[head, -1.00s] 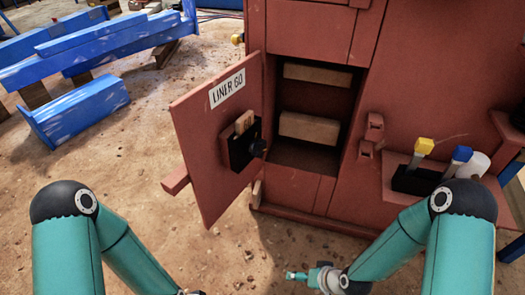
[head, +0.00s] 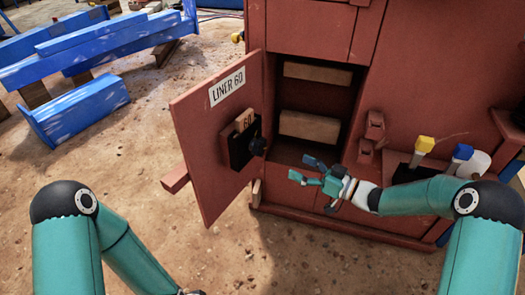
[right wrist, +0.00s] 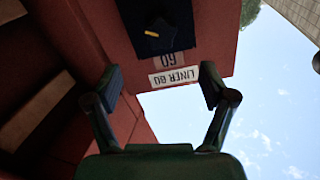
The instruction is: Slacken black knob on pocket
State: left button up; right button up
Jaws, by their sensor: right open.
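The black knob (head: 258,145) sits on the front of the dark pocket (head: 237,155) on the open red door. In the right wrist view the knob (right wrist: 160,27) shows dark near the top, with a yellow mark on it, against the pocket (right wrist: 180,12). A card reading 60 (head: 245,120) stands in the pocket. My right gripper (head: 300,170) is open and empty, to the right of and a little below the knob, apart from it. Its spread fingers also show in the right wrist view (right wrist: 160,83).
The door (head: 200,150) carries a LINER 60 label (head: 227,86) and stands open left of a cabinet with wooden blocks (head: 309,127). A holder with yellow-topped (head: 424,145) and blue-topped (head: 463,152) items is at right. Blue beams lie at upper left.

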aim_at(263, 151)
jog(key=b+x, duration=0.2)
jog(key=x, duration=1.1)
jog(key=c, duration=1.1)
jog(key=shift+d, duration=0.15)
jog(key=shift+c, duration=0.3)
jog(key=shift+a, duration=0.2)
